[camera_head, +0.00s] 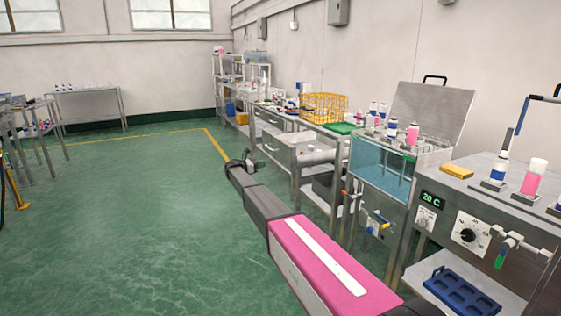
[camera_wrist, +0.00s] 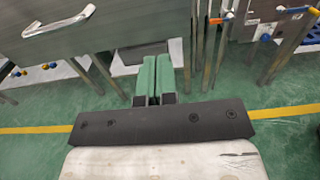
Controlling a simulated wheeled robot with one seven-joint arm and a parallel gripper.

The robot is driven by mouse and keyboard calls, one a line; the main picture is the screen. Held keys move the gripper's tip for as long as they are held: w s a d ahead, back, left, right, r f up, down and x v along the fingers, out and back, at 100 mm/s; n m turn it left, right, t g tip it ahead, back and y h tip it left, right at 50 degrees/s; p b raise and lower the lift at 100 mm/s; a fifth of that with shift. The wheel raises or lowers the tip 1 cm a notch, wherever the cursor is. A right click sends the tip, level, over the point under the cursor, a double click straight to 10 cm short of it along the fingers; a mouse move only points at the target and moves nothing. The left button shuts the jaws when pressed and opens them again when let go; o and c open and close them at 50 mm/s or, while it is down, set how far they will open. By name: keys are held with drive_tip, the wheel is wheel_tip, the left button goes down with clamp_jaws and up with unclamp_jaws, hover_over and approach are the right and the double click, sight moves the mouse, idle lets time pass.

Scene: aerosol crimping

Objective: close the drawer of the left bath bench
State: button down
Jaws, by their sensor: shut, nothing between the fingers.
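The left bath bench (camera_head: 339,163) is a metal bench along the right wall, behind the water bath. Its drawer (camera_head: 312,157) is pulled out toward the aisle, with small pale things inside. In the wrist view a grey metal front (camera_wrist: 100,32) with a bright bar handle (camera_wrist: 58,21) fills the upper left; it looks like a drawer front. My gripper (camera_head: 247,163) is over the aisle, left of the open drawer and apart from it. In the wrist view its green fingers (camera_wrist: 155,78) are together and empty, right of the handle and not touching it.
A yellow wire basket (camera_head: 324,107) stands on the bench top. A water bath (camera_head: 380,180) with a raised lid and a bench with a dial (camera_head: 468,234) stand nearer on the right. Table legs and valves show in the wrist view. The green floor (camera_head: 130,220) is clear at left.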

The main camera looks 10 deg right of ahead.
sight(287, 159)
drive_tip(key=x, duration=1.3)
drive_tip(key=shift+w+d, duration=0.15)
drive_tip(key=shift+d, duration=0.2)
drive_tip(key=shift+w+d, duration=0.1)
drive_tip(key=shift+d, duration=0.35)
drive_tip(key=x, duration=2.8)
drive_tip(key=shift+w+d+f, duration=0.1)
drive_tip(key=shift+w+d, duration=0.1)
drive_tip(key=shift+d, duration=0.15)
drive_tip(key=shift+d, duration=0.15)
